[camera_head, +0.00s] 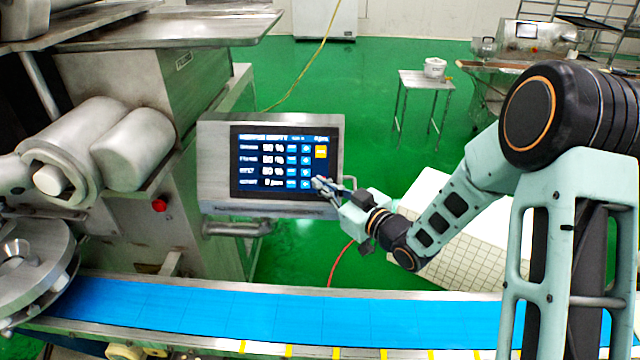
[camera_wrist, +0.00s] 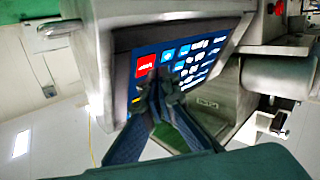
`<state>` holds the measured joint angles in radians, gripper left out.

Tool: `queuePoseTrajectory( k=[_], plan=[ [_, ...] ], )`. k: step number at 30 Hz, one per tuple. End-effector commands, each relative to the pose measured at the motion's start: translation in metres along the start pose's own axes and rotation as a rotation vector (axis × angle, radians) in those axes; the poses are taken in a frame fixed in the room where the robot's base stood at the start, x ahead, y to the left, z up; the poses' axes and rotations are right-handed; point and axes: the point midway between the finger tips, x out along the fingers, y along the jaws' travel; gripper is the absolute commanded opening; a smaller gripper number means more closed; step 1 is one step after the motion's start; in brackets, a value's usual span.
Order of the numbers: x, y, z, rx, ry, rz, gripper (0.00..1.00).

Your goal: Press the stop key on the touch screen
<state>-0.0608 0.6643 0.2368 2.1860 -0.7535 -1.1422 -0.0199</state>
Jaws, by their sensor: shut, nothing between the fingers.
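The touch screen (camera_head: 285,160) is lit, with a dark blue page of rows and small blue keys and a yellow key (camera_head: 320,152) at the upper right. My gripper (camera_head: 319,183) is shut and empty, its fingertips in front of the screen's lower right part, hiding what lies behind them. In the wrist view the screen (camera_wrist: 185,62) appears turned. A red key (camera_wrist: 146,67) with white lettering, too blurred to read surely, shows just beside the fingertips (camera_wrist: 160,82). The fingers partly cover the yellow key there. I cannot tell whether the tips touch the screen.
A blue conveyor belt (camera_head: 250,315) runs along the front. A red button (camera_head: 160,205) is on the machine at left. Green floor lies open behind, with a small table (camera_head: 425,82) farther back.

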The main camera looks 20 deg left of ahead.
Motion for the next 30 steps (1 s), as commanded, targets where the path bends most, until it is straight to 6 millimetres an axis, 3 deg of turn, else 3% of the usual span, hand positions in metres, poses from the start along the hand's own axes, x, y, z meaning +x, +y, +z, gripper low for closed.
queuePoseTrajectory(
  k=[30],
  plan=[
    [0.007, 0.0051, 0.0057, 0.0, 0.0, 0.0, 0.0]
  ],
)
